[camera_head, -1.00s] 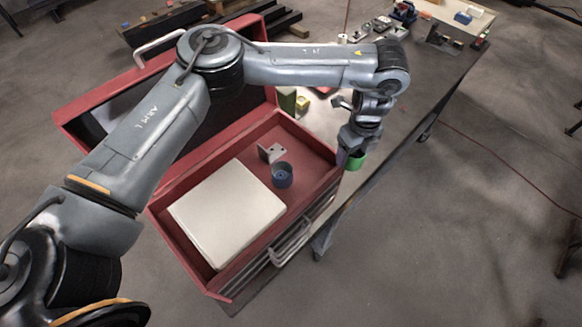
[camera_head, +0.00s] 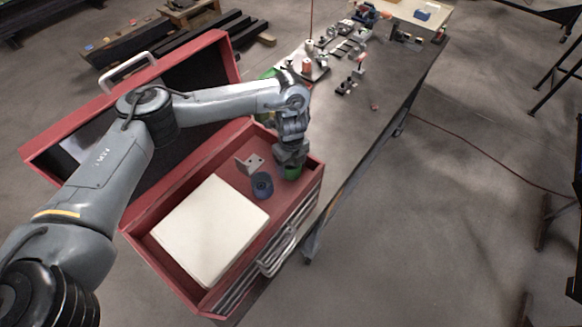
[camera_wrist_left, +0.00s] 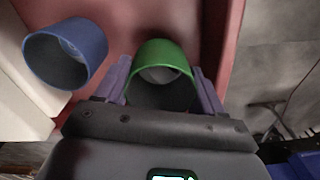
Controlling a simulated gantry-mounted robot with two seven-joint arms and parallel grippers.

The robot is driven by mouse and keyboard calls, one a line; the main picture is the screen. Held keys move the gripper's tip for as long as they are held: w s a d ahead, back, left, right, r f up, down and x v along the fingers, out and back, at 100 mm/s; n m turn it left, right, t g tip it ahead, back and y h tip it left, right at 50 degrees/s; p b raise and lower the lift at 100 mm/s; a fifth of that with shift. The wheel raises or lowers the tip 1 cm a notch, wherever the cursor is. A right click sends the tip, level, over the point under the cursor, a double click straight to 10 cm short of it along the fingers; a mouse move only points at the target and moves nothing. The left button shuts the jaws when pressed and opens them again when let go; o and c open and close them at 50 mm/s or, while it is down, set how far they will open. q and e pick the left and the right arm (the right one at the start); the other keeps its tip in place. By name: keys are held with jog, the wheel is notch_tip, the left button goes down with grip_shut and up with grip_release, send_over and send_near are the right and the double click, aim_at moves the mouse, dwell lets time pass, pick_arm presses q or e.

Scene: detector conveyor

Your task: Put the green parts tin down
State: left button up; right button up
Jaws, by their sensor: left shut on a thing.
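The green parts tin (camera_head: 292,173) is at the right end of the red toolbox's open top compartment in the head view. My left gripper (camera_head: 291,160) points down from above and is shut on it. In the left wrist view the green tin (camera_wrist_left: 163,55) sits between the two purple fingers of the gripper (camera_wrist_left: 160,85), its open mouth toward the camera. I cannot tell whether its base touches the compartment floor. My right gripper is not in view.
A blue tin (camera_head: 262,186) stands close left of the green one, apart from it. A grey metal bracket (camera_head: 250,163) and a white flat box (camera_head: 211,229) also lie in the red toolbox (camera_head: 305,190). The workbench (camera_head: 375,100) behind holds several small parts.

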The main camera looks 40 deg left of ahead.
pick_arm(q)
jog(key=shift+f, duration=0.85)
jog(key=shift+f, duration=0.15)
jog(key=o, duration=0.8)
jog(key=shift+r, duration=0.65)
notch_tip(320, 180, up, 11)
jog(key=shift+p, duration=0.65)
